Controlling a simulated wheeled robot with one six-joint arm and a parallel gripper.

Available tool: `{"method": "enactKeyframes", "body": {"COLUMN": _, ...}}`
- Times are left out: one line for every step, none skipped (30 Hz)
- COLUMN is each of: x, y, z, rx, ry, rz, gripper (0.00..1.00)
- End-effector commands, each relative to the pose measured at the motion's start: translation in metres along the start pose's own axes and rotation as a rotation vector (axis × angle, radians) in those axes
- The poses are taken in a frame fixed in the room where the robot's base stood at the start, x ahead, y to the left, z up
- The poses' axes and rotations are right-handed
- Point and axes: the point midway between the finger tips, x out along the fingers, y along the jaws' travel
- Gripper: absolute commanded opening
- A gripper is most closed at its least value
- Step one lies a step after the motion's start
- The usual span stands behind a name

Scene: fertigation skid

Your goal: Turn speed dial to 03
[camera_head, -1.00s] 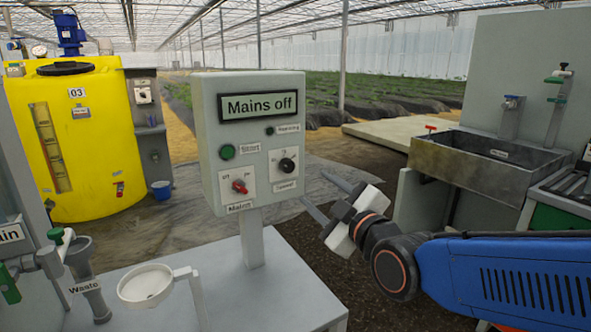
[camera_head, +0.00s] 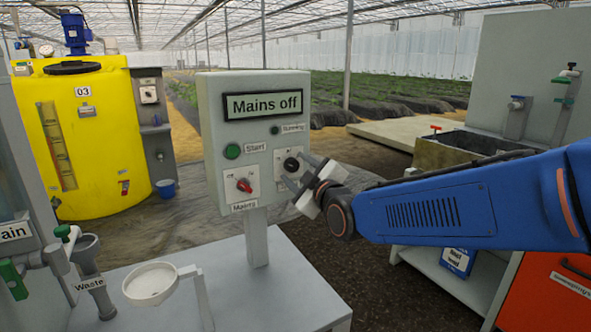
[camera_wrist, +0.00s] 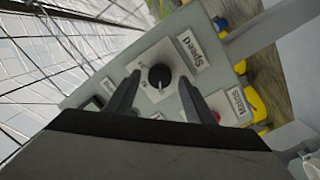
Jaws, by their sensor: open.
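The speed dial (camera_head: 291,165) is a black knob on a white plate on the control box (camera_head: 213,180); my gripper partly covers its plate in the head view. In the wrist view the speed dial (camera_wrist: 160,76) lies beyond and between the two fingers, beside the "Speed" label (camera_wrist: 191,50). My gripper (camera_head: 297,174) is open at the box's right front, its fingers on either side of the knob's line. I cannot tell whether they touch it. The display (camera_head: 262,105) reads "Mains off".
The red mains switch (camera_head: 244,185) and green start button (camera_head: 232,151) sit left of the dial. A white funnel cup (camera_head: 150,283) stands in front at the lower left. A yellow tank (camera_head: 97,150) is behind left, and a sink (camera_head: 450,150) is at the right.

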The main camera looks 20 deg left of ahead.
Motion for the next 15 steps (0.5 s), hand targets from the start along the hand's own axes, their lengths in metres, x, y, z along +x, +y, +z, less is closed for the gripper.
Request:
{"method": "enactKeyframes", "body": {"x": 0.0036, "y": -0.0001, "z": 0.0002, "rx": 0.0, "ry": 0.0, "rz": 0.0, "gripper": 0.49}}
{"method": "enactKeyframes", "body": {"x": 0.0051, "y": -0.0001, "z": 0.0002, "rx": 0.0, "ry": 0.0, "rz": 0.0, "gripper": 0.49}}
{"method": "enactKeyframes", "body": {"x": 0.0067, "y": -0.0001, "z": 0.0002, "rx": 0.0, "ry": 0.0, "rz": 0.0, "gripper": 0.49}}
{"method": "enactKeyframes", "body": {"x": 0.0075, "y": -0.0001, "z": 0.0001, "rx": 0.0, "ry": 0.0, "rz": 0.0, "gripper": 0.49}}
{"method": "enactKeyframes", "body": {"x": 0.0081, "y": 0.0, "z": 0.0001, "rx": 0.0, "ry": 0.0, "rz": 0.0, "gripper": 0.49}}
{"method": "enactKeyframes", "body": {"x": 0.0086, "y": 0.0, "z": 0.0001, "rx": 0.0, "ry": 0.0, "rz": 0.0, "gripper": 0.49}}
{"method": "enactKeyframes", "body": {"x": 0.0087, "y": 0.0, "z": 0.0001, "rx": 0.0, "ry": 0.0, "rz": 0.0, "gripper": 0.49}}
{"method": "enactKeyframes", "body": {"x": 0.0088, "y": 0.0, "z": 0.0001, "rx": 0.0, "ry": 0.0, "rz": 0.0, "gripper": 0.49}}
{"method": "enactKeyframes", "body": {"x": 0.0087, "y": 0.0, "z": 0.0001, "rx": 0.0, "ry": 0.0, "rz": 0.0, "gripper": 0.49}}
{"method": "enactKeyframes", "body": {"x": 0.0086, "y": 0.0, "z": 0.0, "rx": 0.0, "ry": 0.0, "rz": 0.0, "gripper": 0.49}}
{"method": "enactKeyframes", "body": {"x": 0.0086, "y": 0.0, "z": 0.0, "rx": 0.0, "ry": 0.0, "rz": 0.0, "gripper": 0.49}}
{"method": "enactKeyframes", "body": {"x": 0.0085, "y": 0.0, "z": 0.0001, "rx": 0.0, "ry": 0.0, "rz": 0.0, "gripper": 0.49}}
{"method": "enactKeyframes", "body": {"x": 0.0085, "y": 0.0, "z": 0.0001, "rx": 0.0, "ry": 0.0, "rz": 0.0, "gripper": 0.46}}
{"method": "enactKeyframes", "body": {"x": 0.0085, "y": 0.0, "z": 0.0001, "rx": 0.0, "ry": 0.0, "rz": 0.0, "gripper": 0.39}}
{"method": "enactKeyframes", "body": {"x": 0.0084, "y": 0.0, "z": 0.0001, "rx": 0.0, "ry": 0.0, "rz": 0.0, "gripper": 0.3}}
